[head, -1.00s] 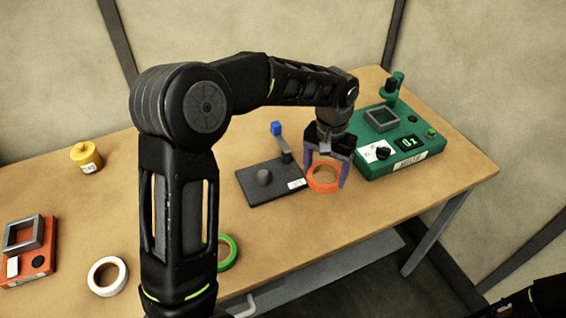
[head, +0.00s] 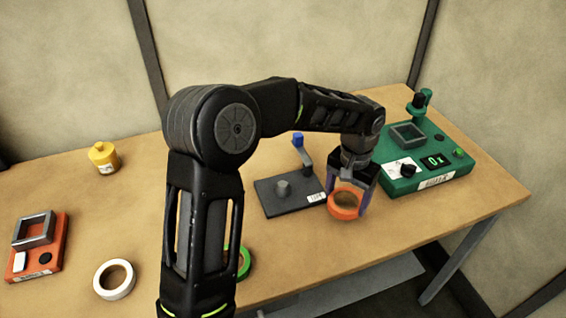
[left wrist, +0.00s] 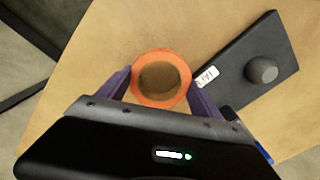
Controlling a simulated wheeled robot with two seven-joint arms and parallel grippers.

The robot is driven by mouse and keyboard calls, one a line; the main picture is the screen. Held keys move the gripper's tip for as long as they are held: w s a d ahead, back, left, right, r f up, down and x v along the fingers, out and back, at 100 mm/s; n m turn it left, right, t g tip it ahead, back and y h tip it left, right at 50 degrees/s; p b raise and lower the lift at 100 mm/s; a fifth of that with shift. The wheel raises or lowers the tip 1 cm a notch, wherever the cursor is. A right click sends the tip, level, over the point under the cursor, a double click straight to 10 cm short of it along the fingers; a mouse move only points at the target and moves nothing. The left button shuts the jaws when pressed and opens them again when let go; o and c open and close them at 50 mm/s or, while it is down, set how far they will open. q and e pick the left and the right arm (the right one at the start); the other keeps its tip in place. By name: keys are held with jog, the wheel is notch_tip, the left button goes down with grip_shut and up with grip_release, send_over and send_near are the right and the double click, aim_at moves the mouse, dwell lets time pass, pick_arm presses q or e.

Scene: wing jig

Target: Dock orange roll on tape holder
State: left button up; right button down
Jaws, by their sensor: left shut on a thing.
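The orange roll (head: 345,212) is a ring between the purple fingers of my left gripper (head: 348,196), which is shut on it. The roll also shows in the left wrist view (left wrist: 161,98), with a finger on either side. The tape holder is a dark flat base (head: 268,204) with a grey round peg (head: 283,188), a white label and an upright arm with a blue tip (head: 298,140). The peg is bare. The roll is just right of the base; whether it touches the table I cannot tell. My right gripper is not in view.
A green device (head: 436,176) with a display stands right of my left gripper. A green roll (head: 244,264) is partly hidden by my arm. A white roll (head: 114,279), a red device (head: 55,255) and a yellow container (head: 103,158) are at the left.

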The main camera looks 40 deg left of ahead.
aim_at(282, 184)
pick_arm(q)
jog(key=a+r+m, duration=0.1)
jog(key=a, duration=0.2)
jog(key=s+a+r+m+p, duration=0.1)
jog(key=a+m, duration=0.1)
jog(key=a, duration=0.1)
jog(key=a+r+m+p, duration=0.1)
jog(key=a+m, duration=0.1)
jog(key=a, duration=0.1)
jog(key=shift+s+r, duration=0.15)
jog(key=s+a+m, duration=0.1)
jog(key=a+m, duration=0.1)
jog(key=a+r+m+p, duration=0.1)
jog(key=a+m, duration=0.1)
jog(key=a, duration=0.1)
jog(key=s+a+r+m, duration=0.1)
jog(key=a, duration=0.1)
jog(key=shift+s+a+r+m, duration=0.15)
jog(key=shift+s+a+m, duration=0.05)
jog(key=shift+s+m, duration=0.2)
notch_tip(282, 184, down, 5)
jog(key=b, duration=0.4)
jog(key=shift+f, duration=0.45)
jog(key=shift+f+b, duration=0.35)
jog(key=shift+f, duration=0.2)
dwell(0.4)
jog(key=o, duration=1.1)
